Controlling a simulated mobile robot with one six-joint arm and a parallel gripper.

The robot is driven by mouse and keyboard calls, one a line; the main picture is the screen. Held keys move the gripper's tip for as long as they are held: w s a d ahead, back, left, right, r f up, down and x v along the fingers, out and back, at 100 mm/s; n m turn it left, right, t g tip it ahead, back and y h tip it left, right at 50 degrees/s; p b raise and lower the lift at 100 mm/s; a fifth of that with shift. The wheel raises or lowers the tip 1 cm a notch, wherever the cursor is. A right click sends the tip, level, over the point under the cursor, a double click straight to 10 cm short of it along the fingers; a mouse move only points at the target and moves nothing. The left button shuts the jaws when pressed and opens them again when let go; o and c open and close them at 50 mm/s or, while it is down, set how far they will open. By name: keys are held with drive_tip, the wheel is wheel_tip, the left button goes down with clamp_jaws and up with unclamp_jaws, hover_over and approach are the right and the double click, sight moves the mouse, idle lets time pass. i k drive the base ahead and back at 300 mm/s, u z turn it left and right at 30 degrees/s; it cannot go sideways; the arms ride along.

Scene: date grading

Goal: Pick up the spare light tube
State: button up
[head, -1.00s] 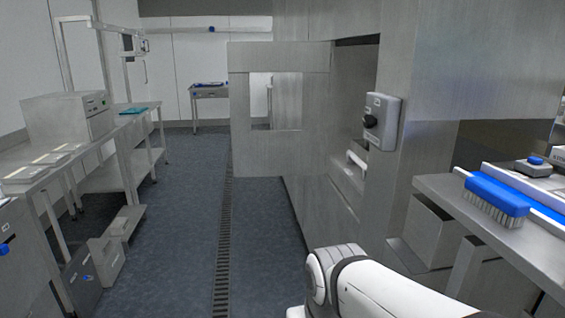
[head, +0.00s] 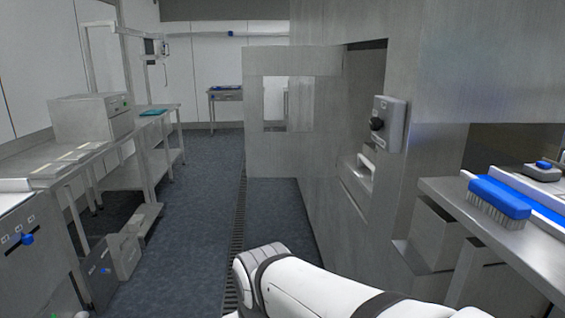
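I cannot make out a spare light tube for certain in the head view. A long thin pale bar with a blue fitting (head: 231,34) runs along the far wall, but I cannot tell what it is. My white arm reaches in from the bottom right of the picture. My gripper is outside the picture, so its fingers do not show.
A steel bench (head: 70,160) with a boxy device (head: 92,118) lines the left. A steel counter (head: 520,235) with a blue brush (head: 499,197) stands at right. A steel panel with an opening (head: 278,152) juts out mid-picture. The floor (head: 195,225) between is free.

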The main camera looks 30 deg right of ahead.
sight(368, 164)
drive_tip(key=i, duration=2.8)
drive_tip(key=z, duration=2.95)
drive_tip(key=i, duration=1)
drive_tip(key=z, duration=0.05)
